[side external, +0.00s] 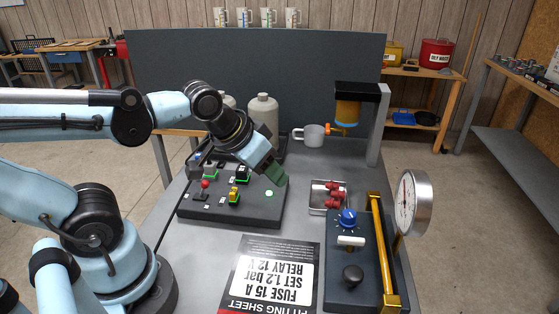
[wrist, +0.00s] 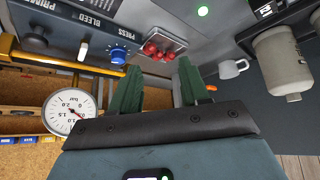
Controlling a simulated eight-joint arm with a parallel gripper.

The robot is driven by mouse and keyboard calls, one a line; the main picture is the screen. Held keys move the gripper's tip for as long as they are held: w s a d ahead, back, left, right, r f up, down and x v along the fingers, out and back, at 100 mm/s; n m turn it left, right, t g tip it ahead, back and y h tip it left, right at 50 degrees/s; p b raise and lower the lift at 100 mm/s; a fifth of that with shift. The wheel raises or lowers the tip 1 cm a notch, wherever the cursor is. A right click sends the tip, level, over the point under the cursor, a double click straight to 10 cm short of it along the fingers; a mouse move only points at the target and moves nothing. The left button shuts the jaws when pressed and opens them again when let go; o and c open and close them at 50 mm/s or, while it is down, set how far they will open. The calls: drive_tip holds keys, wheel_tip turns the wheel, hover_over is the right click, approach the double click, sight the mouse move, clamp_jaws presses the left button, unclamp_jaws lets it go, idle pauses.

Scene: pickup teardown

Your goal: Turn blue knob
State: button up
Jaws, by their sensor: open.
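The blue knob (side external: 348,216) sits upright on a dark panel (side external: 338,270) at the right of the bench, at the panel's far end. It also shows in the wrist view (wrist: 119,55), to the left of the fingers, with white marks around it. My gripper (side external: 276,174) is in the air above the bench, to the left of the knob and apart from it. In the wrist view its two green fingers (wrist: 158,68) are spread with nothing between them.
A white lever (side external: 351,240), a black knob (side external: 352,276) and a yellow bar (side external: 379,240) share the panel. A round gauge (side external: 412,203) stands to the right. A tray of red parts (side external: 318,209) lies beside the knob. A button box (side external: 232,217) is at left.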

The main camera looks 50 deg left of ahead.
drive_tip(key=w+d+r+n+g+y, duration=0.1)
drive_tip(key=w+d+r+n+g, duration=0.15)
drive_tip(key=w+d+n, duration=0.35)
drive_tip(key=n+g+y, duration=0.2)
drive_tip(key=n, duration=0.1)
approach(349, 213)
drive_tip(key=shift+t, duration=0.25)
drive_tip(key=x, duration=0.8)
drive_tip(key=shift+s+f, duration=0.1)
drive_tip(key=shift+f, duration=0.35)
drive_tip(key=c, duration=0.7)
